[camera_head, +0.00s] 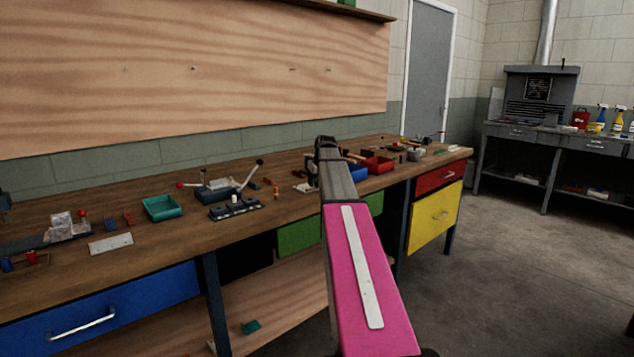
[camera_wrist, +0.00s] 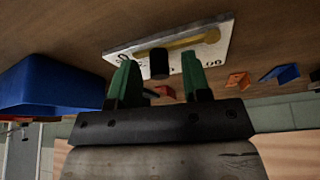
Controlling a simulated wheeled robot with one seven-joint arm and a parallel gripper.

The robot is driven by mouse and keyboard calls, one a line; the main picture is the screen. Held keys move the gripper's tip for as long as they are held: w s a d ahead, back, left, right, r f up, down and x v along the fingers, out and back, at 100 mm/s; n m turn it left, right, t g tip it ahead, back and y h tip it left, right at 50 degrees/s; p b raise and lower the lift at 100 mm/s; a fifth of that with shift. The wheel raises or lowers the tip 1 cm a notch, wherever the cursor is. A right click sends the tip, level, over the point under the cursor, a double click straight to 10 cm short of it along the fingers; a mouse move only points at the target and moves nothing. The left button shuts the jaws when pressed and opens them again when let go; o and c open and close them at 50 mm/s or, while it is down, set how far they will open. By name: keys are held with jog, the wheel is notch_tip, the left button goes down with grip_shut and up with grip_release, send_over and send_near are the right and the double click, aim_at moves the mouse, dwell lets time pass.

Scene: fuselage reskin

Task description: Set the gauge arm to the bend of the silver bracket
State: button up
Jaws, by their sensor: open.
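The gauge is a white plate (camera_wrist: 215,48) with dark markings, lying on the bench in the wrist view. A yellow gauge arm (camera_wrist: 190,40) lies across it, and a dark upright knob (camera_wrist: 159,66) stands at the plate's near edge. My gripper (camera_wrist: 159,60) is open, its two green fingers on either side of the knob, with gaps visible on both sides. In the head view the gauge's white plate (camera_head: 303,188) shows only in part, hidden by my arm. An orange bracket (camera_wrist: 237,80) and a blue bracket (camera_wrist: 283,73) lie beside the gauge. I cannot pick out a silver bracket with certainty.
A blue bin (camera_wrist: 50,87) stands close to my gripper in the wrist view. On the workbench (camera_head: 190,240) are a teal tray (camera_head: 162,208), a lever tool (camera_head: 237,202) and a red bin (camera_head: 378,165). The bench front between the teal tray and lever tool is clear.

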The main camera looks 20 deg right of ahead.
aim_at(303, 186)
grip_shut()
jog(key=shift+w, duration=0.1)
jog(key=n, duration=0.1)
jog(key=w+n+y, duration=0.1)
jog(key=n, duration=0.1)
jog(key=shift+w+a, duration=0.1)
jog(key=shift+a, duration=0.15)
jog(key=n, duration=0.1)
jog(key=w+n+y, duration=0.1)
jog(key=shift+a+n+g, duration=0.3)
jog(key=shift+a+g, duration=0.1)
jog(key=n, duration=0.1)
jog(key=a+n+y, duration=0.1)
jog(key=n, duration=0.1)
jog(key=shift+w+a+g, duration=0.1)
jog(key=shift+w+g, duration=0.25)
jog(key=shift+g, duration=0.05)
jog(key=shift+w+a+n+g+y, duration=0.15)
jog(key=shift+a+n+g, duration=0.15)
jog(key=shift+n, duration=0.5)
jog(key=shift+a+n+g+y, duration=0.15)
jog(key=shift+a+n+g, duration=0.1)
jog(key=shift+n, duration=0.55)
